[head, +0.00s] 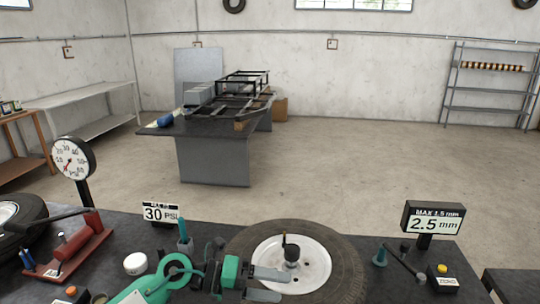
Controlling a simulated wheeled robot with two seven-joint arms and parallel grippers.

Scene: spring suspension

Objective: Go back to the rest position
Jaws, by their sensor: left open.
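My left gripper (284,286) reaches in from the lower left on its green arm. Its two grey fingers are apart, with nothing seen between them, and they overlap the left part of a wheel in the picture. The wheel has a black tire (345,270) and a white rim (313,262), and lies flat on the dark workbench (215,214). A dark hub piece with a short upright stem (291,252) stands at its centre. I cannot tell whether the fingers touch the wheel. My right gripper is not in view.
A pressure gauge (72,158), a red tool (76,246), another tire (18,225) and a "30 PSI" sign (161,213) stand at left. A "2.5 mm" display (434,218) and a yellow-buttoned box (442,277) are at right. Open floor (340,160) lies beyond the bench.

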